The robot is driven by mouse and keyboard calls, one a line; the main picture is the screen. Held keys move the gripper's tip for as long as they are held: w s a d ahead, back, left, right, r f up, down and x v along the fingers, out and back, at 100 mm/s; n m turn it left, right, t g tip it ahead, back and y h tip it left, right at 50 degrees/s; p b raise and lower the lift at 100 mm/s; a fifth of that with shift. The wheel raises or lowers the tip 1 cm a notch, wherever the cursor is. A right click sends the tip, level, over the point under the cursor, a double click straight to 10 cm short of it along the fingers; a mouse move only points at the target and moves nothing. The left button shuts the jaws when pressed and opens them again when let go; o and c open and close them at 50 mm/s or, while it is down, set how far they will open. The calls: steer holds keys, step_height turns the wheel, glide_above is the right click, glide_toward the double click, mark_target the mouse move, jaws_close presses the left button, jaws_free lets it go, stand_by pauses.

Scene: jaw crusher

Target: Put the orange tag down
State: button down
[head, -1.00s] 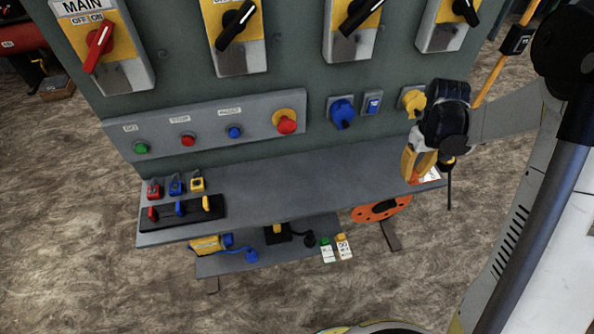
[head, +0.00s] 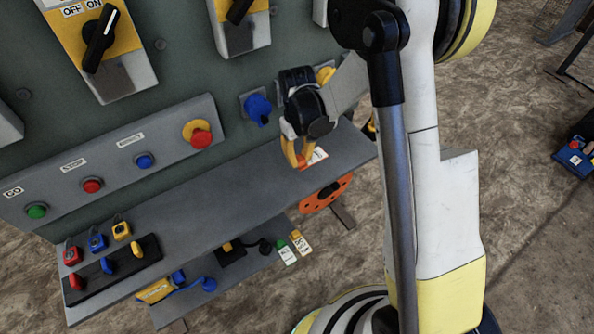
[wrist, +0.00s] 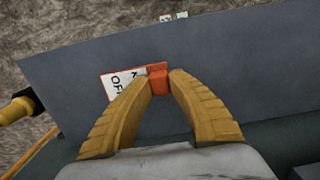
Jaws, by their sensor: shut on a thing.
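The orange tag (wrist: 158,79) has an orange end between my fingertips and a white label with black letters sticking out to the left in the wrist view. My gripper (wrist: 161,82) is shut on the orange end. In the head view my gripper (head: 300,163) points down at the right part of the grey upper shelf (head: 235,187), and the tag's white label (head: 318,156) shows beside the fingers. The tag is over the shelf top, very near it. I cannot tell whether it touches the surface.
A black rack (head: 115,269) with small red, blue and yellow padlocks stands at the shelf's left end. An orange disc (head: 326,194) hangs below the shelf edge. A blue knob (head: 258,109) is on the panel behind my gripper. The shelf's middle is clear.

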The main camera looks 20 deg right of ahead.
mark_target(298, 173)
steer(key=shift+a+f, duration=0.2)
steer(key=shift+a, duration=0.05)
step_height(298, 173, down, 4)
steer(key=shift+f+b, duration=0.1)
steer(key=shift+b, duration=1.05)
steer(key=c, duration=1.3)
jaws_free()
steer(key=shift+c, duration=0.2)
steer(key=shift+r, duration=0.2)
